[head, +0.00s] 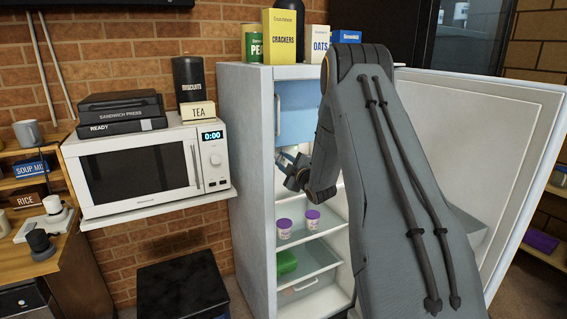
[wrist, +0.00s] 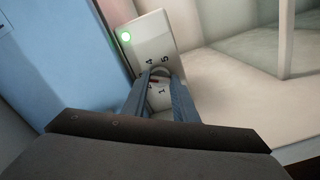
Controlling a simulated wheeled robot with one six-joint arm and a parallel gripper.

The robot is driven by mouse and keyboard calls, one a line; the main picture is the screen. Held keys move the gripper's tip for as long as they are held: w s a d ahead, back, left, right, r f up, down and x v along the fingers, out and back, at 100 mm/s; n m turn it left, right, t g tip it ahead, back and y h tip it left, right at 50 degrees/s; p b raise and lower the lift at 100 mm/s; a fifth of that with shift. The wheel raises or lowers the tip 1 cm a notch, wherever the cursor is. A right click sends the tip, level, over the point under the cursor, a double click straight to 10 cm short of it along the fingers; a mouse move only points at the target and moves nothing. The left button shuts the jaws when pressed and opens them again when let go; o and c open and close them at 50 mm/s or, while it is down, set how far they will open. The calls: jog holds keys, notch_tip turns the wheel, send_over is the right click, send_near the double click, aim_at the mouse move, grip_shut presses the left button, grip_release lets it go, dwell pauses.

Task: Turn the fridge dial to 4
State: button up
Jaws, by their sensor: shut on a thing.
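The fridge (head: 247,165) stands with its door (head: 478,150) open to the right. In the wrist view, a pale control box (wrist: 147,40) has a lit green lamp and a dial with printed numbers; 4, 5 and 1 are legible. My gripper (wrist: 160,84) is shut on the dial knob (wrist: 160,72), one finger on each side. The fingers hide most of the knob and some of the numbers. A small reddish mark shows between them; I cannot tell which number it points to. In the head view my gripper (head: 292,174) is inside the fridge's upper part, and my arm hides much around it.
A blue panel (head: 297,115) is at the fridge's top inside, left of the control box in the wrist view. Two purple-lidded tubs (head: 284,229) stand on a shelf below my gripper. A green item (head: 287,262) lies lower. A microwave (head: 148,168) stands left of the fridge.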

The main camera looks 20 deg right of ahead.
jog(key=m+b, duration=0.2)
jog(key=m, duration=0.2)
jog(key=shift+m+b, duration=0.3)
jog(key=shift+m, duration=0.1)
jog(key=shift+m+b, duration=0.65)
jog(key=shift+m, duration=1.45)
jog(key=o, duration=1.1)
jog(key=s+b, duration=0.2)
jog(key=s, duration=0.6)
jog(key=shift+d, duration=0.15)
jog(key=shift+d, duration=0.1)
